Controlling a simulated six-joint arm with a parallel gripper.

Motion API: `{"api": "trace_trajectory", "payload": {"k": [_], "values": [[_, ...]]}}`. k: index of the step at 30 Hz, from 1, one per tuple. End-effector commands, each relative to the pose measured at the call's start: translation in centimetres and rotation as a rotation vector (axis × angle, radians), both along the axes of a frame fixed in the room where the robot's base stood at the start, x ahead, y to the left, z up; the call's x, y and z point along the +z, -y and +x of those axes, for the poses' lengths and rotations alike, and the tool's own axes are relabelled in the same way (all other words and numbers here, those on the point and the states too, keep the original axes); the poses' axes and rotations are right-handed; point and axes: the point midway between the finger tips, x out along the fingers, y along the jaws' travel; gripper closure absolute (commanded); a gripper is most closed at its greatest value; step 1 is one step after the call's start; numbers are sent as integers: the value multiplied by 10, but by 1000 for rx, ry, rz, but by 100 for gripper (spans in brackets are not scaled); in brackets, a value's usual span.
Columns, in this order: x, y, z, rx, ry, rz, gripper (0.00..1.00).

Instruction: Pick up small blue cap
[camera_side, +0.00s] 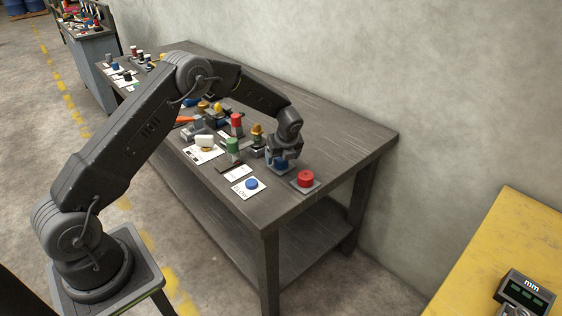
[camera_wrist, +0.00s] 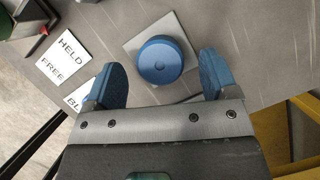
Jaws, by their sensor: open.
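In the side view, a small flat blue cap (camera_side: 251,184) lies on a white lettered card near the table's front edge. My open gripper (camera_side: 282,163) is farther back and to the right, low over a second blue round piece. In the wrist view, that blue round piece (camera_wrist: 160,59) sits on a square grey plate (camera_wrist: 133,48), just beyond and between the fingertips of my gripper (camera_wrist: 165,75). The jaws hold nothing. The lettered card (camera_wrist: 78,97) shows partly behind the left finger. The cap on it is hidden there.
A red knob (camera_side: 305,179) on a grey plate stands right of my gripper. Left of it are a green cylinder (camera_side: 233,146), a red cylinder (camera_side: 237,119), a brass-coloured piece (camera_side: 257,131) and a white knob (camera_side: 204,141). The table's right end is bare.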

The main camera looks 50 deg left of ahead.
Motion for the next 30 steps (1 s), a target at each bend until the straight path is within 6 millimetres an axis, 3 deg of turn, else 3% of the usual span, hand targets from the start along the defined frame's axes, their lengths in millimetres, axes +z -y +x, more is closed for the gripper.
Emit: {"api": "trace_trajectory", "payload": {"k": [5,13,30], "values": [[-18,-7,3,1,0,0,20],[-20,-8,3,1,2,0,20],[-20,-8,3,1,2,0,73]]}}
